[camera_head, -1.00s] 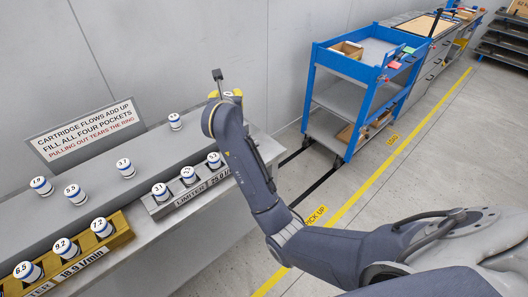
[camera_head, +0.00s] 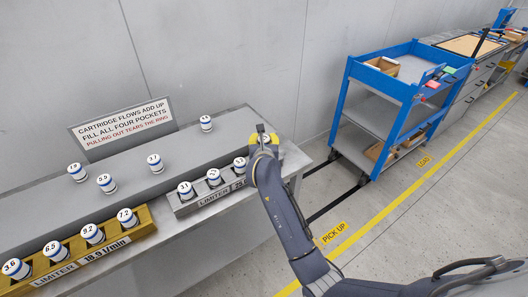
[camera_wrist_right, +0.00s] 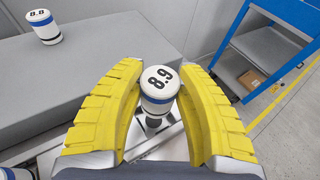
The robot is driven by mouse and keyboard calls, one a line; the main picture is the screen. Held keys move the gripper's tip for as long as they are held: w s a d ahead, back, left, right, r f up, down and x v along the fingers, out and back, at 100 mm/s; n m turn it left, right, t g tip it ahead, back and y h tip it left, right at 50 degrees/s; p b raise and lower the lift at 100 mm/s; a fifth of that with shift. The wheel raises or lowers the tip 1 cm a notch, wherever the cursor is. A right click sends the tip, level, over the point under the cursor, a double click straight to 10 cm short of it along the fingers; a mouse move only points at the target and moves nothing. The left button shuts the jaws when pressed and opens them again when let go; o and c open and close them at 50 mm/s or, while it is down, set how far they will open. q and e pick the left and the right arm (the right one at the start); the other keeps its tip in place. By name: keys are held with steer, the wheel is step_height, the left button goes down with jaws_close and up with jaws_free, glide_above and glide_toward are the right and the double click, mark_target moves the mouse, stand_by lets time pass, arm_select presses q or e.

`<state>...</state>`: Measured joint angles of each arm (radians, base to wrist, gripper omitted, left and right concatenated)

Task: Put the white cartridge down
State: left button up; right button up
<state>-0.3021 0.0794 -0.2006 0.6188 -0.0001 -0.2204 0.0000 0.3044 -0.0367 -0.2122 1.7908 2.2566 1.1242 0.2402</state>
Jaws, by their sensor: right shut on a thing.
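My right gripper (camera_head: 263,139) is shut on a white cartridge marked 8.9 (camera_wrist_right: 158,92) with a blue band and dark lower end. In the wrist view its yellow fingers (camera_wrist_right: 158,105) stand on both sides of the upright cartridge. In the head view the gripper is by the right end of the grey limiter block (camera_head: 212,198). Several white cartridges, one marked 3.1 (camera_head: 185,190), sit in that block. Metal shows below the held cartridge; I cannot tell whether it touches a pocket. My left gripper is not in view.
A brass limiter block (camera_head: 141,226) holds several cartridges at the lower left. Loose cartridges, including 8.8 (camera_wrist_right: 43,27), stand on the grey raised shelf (camera_head: 133,187). A sign (camera_head: 122,128) stands behind them. A blue cart (camera_head: 345,105) is to the right.

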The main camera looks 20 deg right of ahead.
steer(key=shift+f, duration=2.8)
steer(key=shift+f, duration=0.2)
steer(key=shift+s+f, duration=0.15)
steer(key=shift+f, duration=0.55)
jaws_close()
steer(key=o, duration=1.3)
jaws_free()
steer(key=shift+c, duration=0.2)
steer(key=shift+r, duration=0.1)
